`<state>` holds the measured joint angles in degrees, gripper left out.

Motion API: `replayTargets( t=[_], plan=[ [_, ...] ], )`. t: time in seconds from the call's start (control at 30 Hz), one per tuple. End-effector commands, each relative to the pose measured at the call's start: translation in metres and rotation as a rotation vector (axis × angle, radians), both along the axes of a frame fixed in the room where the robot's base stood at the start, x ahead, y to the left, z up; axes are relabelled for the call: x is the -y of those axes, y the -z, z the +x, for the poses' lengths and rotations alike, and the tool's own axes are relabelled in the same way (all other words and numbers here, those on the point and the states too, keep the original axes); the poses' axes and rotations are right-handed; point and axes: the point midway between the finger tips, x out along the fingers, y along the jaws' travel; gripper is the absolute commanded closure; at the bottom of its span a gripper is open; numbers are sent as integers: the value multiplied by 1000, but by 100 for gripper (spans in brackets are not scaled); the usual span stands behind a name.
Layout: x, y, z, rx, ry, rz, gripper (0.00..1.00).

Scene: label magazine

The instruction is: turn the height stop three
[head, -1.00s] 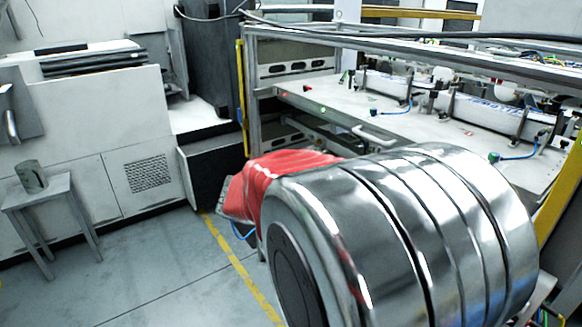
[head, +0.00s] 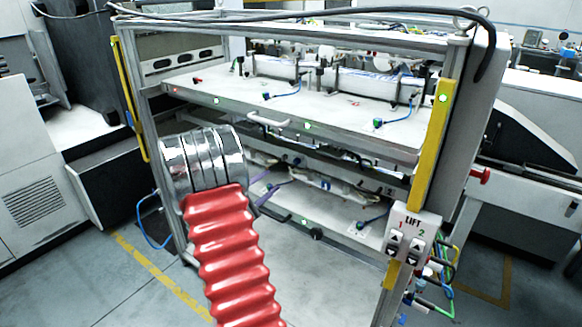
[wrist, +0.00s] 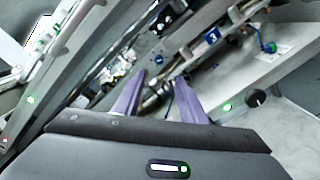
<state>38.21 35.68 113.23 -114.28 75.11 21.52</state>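My gripper (wrist: 160,98) shows in the wrist view as two purple fingers spread apart, with nothing held between them. In the head view its purple fingers (head: 265,192) are partly hidden behind my arm, in front of the machine's lower level. A round black knob (wrist: 257,98) sits on the lower shelf's front edge, right of the fingers and apart from them. What looks like the same knob shows in the head view (head: 317,235). Blue-green fittings (head: 378,123) stand on the upper shelf.
The machine's upper shelf (head: 340,125) has a white handle (head: 268,119) on its front. A yellow-edged post (head: 437,140) and a LIFT button box (head: 409,238) stand at the right. Cables hang beside the box. The floor in front is open.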

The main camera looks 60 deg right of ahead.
Motion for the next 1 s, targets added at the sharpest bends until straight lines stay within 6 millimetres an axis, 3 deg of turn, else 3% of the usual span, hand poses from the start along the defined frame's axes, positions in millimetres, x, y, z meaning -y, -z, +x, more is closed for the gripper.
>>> replayTargets(
  t=[0.57,0.77,1.0],
  plan=[
    [11,6,1,-16,-15,-13,62],
    [30,6,-3,-17,-13,-12,62],
    [66,6,-8,-17,-13,-12,62]
  ],
)
